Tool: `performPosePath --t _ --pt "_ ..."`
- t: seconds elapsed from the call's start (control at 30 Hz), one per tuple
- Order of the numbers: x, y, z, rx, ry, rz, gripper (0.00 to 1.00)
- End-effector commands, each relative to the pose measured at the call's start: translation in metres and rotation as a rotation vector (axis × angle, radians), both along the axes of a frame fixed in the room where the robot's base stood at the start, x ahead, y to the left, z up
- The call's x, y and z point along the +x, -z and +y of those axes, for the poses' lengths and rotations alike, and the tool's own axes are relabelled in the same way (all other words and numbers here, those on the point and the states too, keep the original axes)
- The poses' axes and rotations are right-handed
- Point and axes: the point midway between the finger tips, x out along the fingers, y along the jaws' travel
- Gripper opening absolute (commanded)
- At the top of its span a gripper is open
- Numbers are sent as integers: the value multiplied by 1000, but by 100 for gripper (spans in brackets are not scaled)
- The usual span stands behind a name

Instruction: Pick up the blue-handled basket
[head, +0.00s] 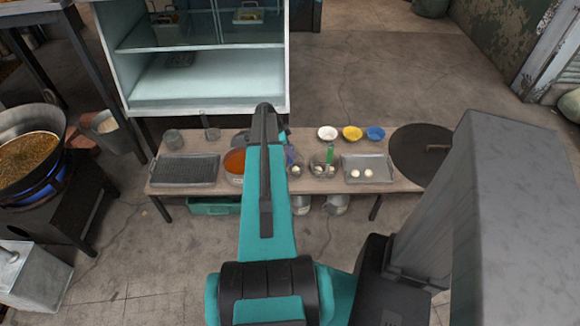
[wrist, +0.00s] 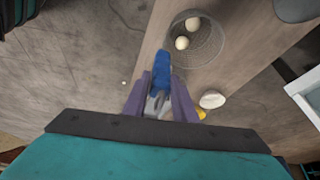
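The blue handle (wrist: 160,72) stands between the two purple fingers of my gripper (wrist: 161,84) in the wrist view. Its lower end looks grey and metallic. The fingers are very close to its sides; whether they press on it is unclear. A round wire basket (wrist: 207,54) with two white, egg-like balls lies just beyond the handle's far end. The handle seems to rise from this basket's rim, but the join is not clear. In the head view, my arm hides the gripper, and a wire basket (head: 297,170) shows beside the arm on the low table (head: 230,207).
A second wire basket with a green handle (head: 329,154) stands just right. White (head: 327,133), yellow (head: 352,133) and blue (head: 376,133) bowls stand behind. A tray (head: 385,178) with two white balls is right, a black rack (head: 185,169) left, and an orange-filled pot (head: 235,162) near my arm.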

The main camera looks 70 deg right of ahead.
Motion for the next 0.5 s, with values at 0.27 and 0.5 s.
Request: performPosePath --t 0.27,0.5 --pt "0 -1 0 -1 0 0 0" --pt "0 -3 0 -2 1 0 0"
